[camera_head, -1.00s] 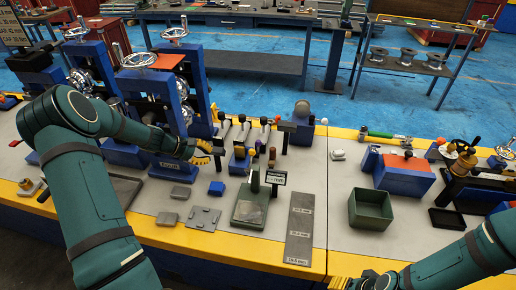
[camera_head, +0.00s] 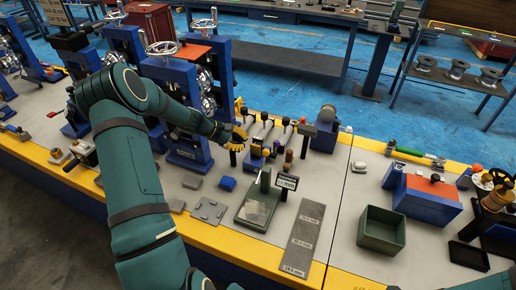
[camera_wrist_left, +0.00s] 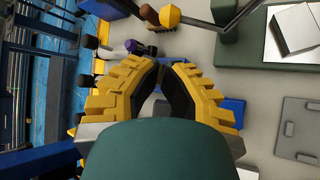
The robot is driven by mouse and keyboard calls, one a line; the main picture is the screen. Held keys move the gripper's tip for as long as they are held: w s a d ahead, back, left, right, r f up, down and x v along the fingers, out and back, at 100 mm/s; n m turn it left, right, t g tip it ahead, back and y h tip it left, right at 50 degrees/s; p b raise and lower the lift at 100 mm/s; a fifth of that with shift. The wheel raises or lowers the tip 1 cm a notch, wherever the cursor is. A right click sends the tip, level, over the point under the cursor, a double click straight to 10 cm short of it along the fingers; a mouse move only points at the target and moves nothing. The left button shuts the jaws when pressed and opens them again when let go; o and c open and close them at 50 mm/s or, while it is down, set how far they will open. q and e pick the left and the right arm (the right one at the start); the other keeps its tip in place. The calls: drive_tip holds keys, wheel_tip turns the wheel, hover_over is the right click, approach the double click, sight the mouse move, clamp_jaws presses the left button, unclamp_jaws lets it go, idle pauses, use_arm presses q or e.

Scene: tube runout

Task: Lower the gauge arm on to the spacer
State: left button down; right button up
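The gauge stand has a green base (camera_head: 240,218) with a pale metal plate on it, a green post (camera_head: 265,180) and a small display reading mm (camera_head: 287,181). In the left wrist view, the green base (camera_wrist_left: 236,48) is at the upper right. A yellow knob (camera_wrist_left: 170,16) and a thin dark rod lie near it; I cannot tell if they form the gauge arm. The spacer cannot be told for sure among the small blocks and plates. My left gripper (camera_head: 237,140) is behind and left of the stand, empty, with a narrow gap between its fingertips (camera_wrist_left: 166,66). My right gripper is out of view.
A small blue block (camera_head: 227,183) and a flat grey plate (camera_head: 210,210) lie left of the stand. A grey strip with mm marks (camera_head: 303,238) lies to its right, then a green bin (camera_head: 381,231). Several dark-handled tools stand behind. Blue roller stands (camera_head: 172,85) rise at left.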

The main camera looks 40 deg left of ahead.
sight(262, 166)
use_arm(q)
drive_tip(key=b+x, duration=0.3)
drive_tip(key=x, duration=0.6)
drive_tip(key=shift+w+d+f, duration=0.15)
drive_tip(key=shift+w+f, duration=0.1)
